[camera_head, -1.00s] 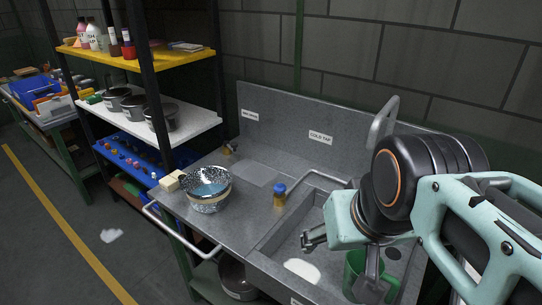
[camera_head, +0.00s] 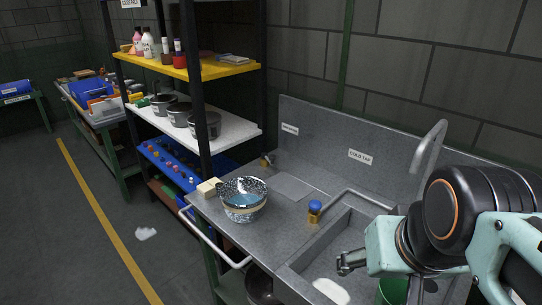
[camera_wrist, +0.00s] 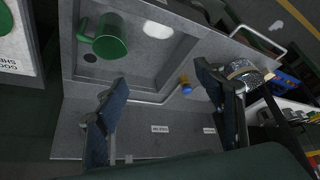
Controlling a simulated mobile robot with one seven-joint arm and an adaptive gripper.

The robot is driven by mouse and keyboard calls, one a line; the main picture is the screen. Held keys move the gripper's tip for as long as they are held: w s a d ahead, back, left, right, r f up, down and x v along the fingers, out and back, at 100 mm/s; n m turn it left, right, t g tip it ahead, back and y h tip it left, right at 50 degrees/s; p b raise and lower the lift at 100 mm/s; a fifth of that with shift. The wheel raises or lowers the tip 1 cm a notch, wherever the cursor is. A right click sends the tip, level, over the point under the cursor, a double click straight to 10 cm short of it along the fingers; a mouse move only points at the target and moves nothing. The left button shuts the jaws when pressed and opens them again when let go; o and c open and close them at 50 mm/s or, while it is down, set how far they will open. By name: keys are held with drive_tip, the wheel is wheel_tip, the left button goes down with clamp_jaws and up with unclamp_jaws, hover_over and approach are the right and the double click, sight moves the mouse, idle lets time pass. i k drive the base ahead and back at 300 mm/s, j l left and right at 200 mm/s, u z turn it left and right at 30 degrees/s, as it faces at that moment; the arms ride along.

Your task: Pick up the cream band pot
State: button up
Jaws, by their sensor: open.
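A speckled black-and-white pot (camera_head: 243,203) with a blue inside and what looks like a pale cream band low on its side stands on the left of the steel sink counter. In the wrist view the speckled pot (camera_wrist: 248,75) is partly hidden behind one finger. Several dark grey pots (camera_head: 178,116) stand on the white shelf; I cannot make out a cream band on them. My gripper (camera_head: 349,262) is open and empty above the sink basin, to the right of the speckled pot and apart from it. Its spread fingers show in the wrist view (camera_wrist: 160,75).
A green mug (camera_wrist: 109,38) is in the basin. Cream blocks (camera_head: 208,187) are beside the pot. A dark pot (camera_head: 262,286) is under the counter.

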sight(243, 199)
drive_tip(key=i+j+z, duration=0.1)
drive_tip(key=z, duration=0.75)
drive_tip(key=j+z, duration=0.6)
drive_tip(key=j, duration=0.15)
drive_tip(key=j+z, duration=0.15)
drive_tip(key=j, duration=0.25)
drive_tip(key=k+j+z, duration=0.15)
drive_tip(key=j, duration=0.65)
drive_tip(key=k+j+z, duration=0.1)
drive_tip(key=j, duration=0.25)
